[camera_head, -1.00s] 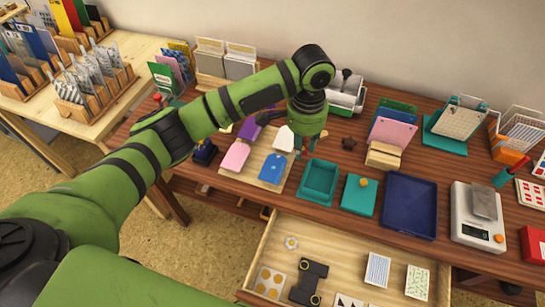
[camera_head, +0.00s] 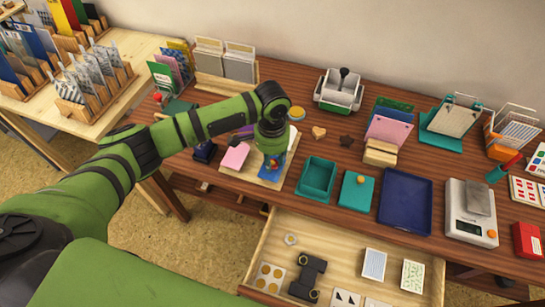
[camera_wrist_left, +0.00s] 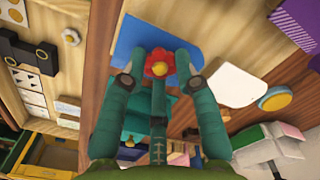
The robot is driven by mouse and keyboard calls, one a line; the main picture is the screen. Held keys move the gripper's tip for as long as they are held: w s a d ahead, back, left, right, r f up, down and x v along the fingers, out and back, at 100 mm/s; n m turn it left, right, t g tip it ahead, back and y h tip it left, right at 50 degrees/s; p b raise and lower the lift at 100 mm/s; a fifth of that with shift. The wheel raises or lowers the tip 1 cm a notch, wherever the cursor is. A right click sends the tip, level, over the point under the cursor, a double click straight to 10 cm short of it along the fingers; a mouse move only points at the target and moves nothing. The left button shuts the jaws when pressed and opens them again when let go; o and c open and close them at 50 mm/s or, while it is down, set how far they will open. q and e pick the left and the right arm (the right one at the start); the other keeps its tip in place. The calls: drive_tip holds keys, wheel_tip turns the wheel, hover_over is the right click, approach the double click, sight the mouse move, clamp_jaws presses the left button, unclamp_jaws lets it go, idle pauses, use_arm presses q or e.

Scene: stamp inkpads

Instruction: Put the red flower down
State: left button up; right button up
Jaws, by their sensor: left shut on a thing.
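My left gripper (camera_head: 272,163) points down over the blue tag (camera_head: 272,174) on the pale wooden board. In the left wrist view its two green fingers are closed on a red flower (camera_wrist_left: 158,63) with a yellow centre, which sits in front of the blue tag (camera_wrist_left: 133,42). In the head view the flower is mostly hidden by the gripper. I cannot tell whether the flower touches the tag. A pink tag (camera_head: 235,157) lies to the left on the board, and a white tag (camera_wrist_left: 235,86) lies beside the blue one in the wrist view. My right gripper is not in view.
A teal open tray (camera_head: 317,180), a teal pad (camera_head: 357,193) and a dark blue tray (camera_head: 405,202) stand right of the board. A wooden heart (camera_head: 319,132) and a dark star (camera_head: 346,140) lie behind. An open drawer (camera_head: 335,238) juts out in front.

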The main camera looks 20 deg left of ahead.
sight(273, 162)
use_arm(q)
drive_tip(key=o, duration=0.7)
drive_tip(key=shift+f, duration=0.1)
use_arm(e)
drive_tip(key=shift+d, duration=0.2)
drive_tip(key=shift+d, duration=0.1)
use_arm(q)
wheel_tip(273, 162, up, 12)
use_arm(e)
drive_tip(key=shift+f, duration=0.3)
